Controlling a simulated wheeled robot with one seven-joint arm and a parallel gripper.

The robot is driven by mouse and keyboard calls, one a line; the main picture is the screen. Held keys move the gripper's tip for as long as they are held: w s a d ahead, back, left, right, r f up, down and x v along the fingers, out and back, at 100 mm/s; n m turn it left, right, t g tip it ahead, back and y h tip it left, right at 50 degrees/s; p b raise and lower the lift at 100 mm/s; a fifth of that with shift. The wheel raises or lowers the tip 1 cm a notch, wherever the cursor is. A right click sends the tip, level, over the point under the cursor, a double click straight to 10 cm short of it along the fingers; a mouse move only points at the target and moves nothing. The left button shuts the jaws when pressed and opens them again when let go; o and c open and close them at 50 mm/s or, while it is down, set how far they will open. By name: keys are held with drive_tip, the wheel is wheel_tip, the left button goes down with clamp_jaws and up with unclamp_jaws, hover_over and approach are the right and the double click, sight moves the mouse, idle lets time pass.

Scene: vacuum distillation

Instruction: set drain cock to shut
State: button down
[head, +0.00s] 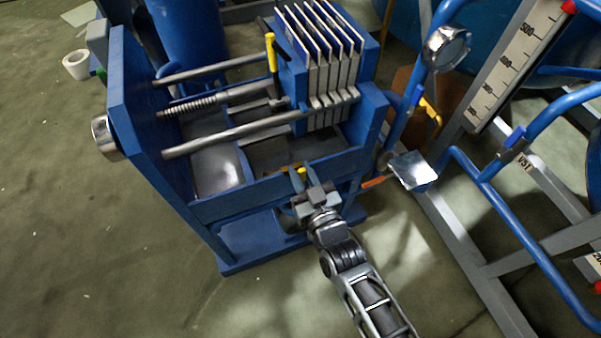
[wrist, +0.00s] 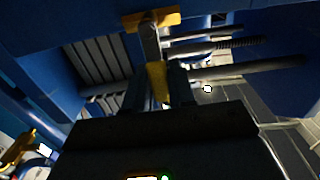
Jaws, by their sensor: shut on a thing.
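The cock in my grip shows a small yellow handle (head: 301,171) at the front rail of the blue press; I take it to be the drain cock. My gripper (head: 298,180) is at this rail, with the jaws around the handle. In the wrist view, the yellow handle (wrist: 157,82) sits between the two dark fingers of my gripper (wrist: 158,90), which are shut on it. A grey stem (wrist: 151,45) and a yellow crosspiece (wrist: 152,20) show beyond it. The cock's body is mostly hidden, and I cannot tell its setting.
The press's plates (head: 322,55) and steel rods (head: 240,132) lie behind the rail. A yellow upright lever (head: 271,52) stands above the rods. To the right are an orange lever (head: 373,182), a metal plate (head: 412,170) and blue pipes (head: 515,225).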

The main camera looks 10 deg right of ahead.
drive_tip(key=shift+f, duration=0.15)
drive_tip(key=c, duration=1)
unclamp_jaws()
drive_tip(key=shift+c, duration=0.2)
drive_tip(key=v, duration=0.8)
drive_tip(key=s+d+r+m+h+p, duration=0.1)
drive_tip(key=s+d+r, duration=0.15)
drive_tip(key=s, duration=0.35)
drive_tip(key=s+d+r+g+h, duration=0.1)
drive_tip(key=s+d+r, duration=0.15)
drive_tip(key=s, duration=0.25)
drive_tip(key=s+d+r+m+h+p, duration=0.1)
drive_tip(key=s+d, duration=0.3)
drive_tip(key=s, duration=0.2)
drive_tip(key=s+d+r+h, duration=0.1)
drive_tip(key=s+d+r, duration=0.2)
drive_tip(key=s+r, duration=0.4)
drive_tip(key=s+d+r+m+g+h+p, duration=0.1)
drive_tip(key=s+d+r, duration=0.2)
drive_tip(key=s+r, duration=0.4)
wheel_tip(320, 180, up, 3)
drive_tip(key=shift+r+g, duration=0.15)
drive_tip(key=shift+g, duration=0.15)
